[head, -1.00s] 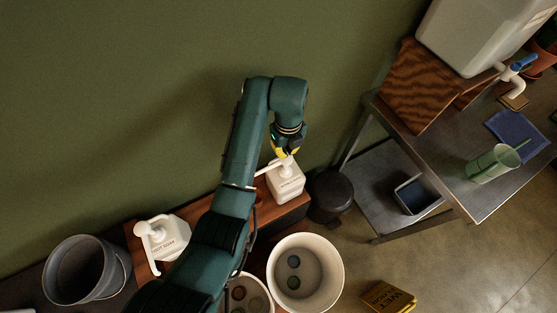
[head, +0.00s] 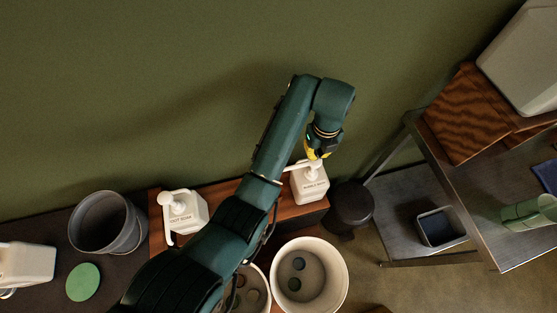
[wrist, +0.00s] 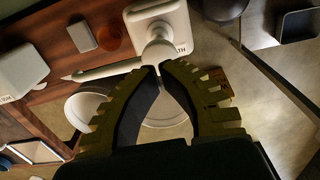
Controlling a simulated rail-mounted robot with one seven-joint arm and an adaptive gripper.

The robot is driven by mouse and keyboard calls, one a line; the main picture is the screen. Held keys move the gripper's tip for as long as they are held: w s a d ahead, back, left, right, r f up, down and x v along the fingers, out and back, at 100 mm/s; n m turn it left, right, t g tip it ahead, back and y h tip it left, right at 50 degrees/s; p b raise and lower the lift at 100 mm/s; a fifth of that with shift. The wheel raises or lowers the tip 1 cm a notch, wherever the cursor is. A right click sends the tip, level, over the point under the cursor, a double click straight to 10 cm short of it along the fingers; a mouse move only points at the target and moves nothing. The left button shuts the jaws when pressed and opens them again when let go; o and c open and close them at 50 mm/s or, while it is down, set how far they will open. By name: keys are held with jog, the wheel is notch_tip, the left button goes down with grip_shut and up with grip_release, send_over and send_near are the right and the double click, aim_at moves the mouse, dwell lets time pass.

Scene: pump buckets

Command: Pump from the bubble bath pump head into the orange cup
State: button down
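The white bubble bath bottle (head: 311,186) stands at the right end of the wooden shelf, its spout pointing left. In the wrist view its pump head (wrist: 157,50) is just beyond my fingertips. My gripper (head: 316,157) is over the pump head; in the wrist view the fingertips (wrist: 158,69) come together at its top. They look shut, with nothing clearly held between them. A small round orange-brown object (wrist: 114,40), possibly the orange cup, is on the wood beside the bottle in the wrist view, left of the pump. My arm hides that area in the head view.
A foot soap bottle (head: 185,212) stands on the shelf's left part. A grey bucket (head: 105,222) and green disc (head: 83,282) lie further left. A white bucket (head: 333,272) with discs inside is below the shelf. A black bin (head: 351,207) and metal table (head: 480,225) are right.

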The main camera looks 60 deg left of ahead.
aim_at(315, 161)
jog(key=shift+f+b, duration=1.2)
jog(key=shift+f, duration=2.4)
notch_tip(315, 161, up, 5)
jog(key=p, duration=0.5)
jog(key=shift+r, duration=0.1)
jog(key=shift+f, duration=0.2)
jog(key=shift+f+b, duration=1.3)
jog(key=shift+f, duration=1.1)
notch_tip(315, 161, up, 5)
jog(key=p, duration=0.5)
jog(key=shift+r, duration=0.1)
jog(key=shift+f, duration=0.2)
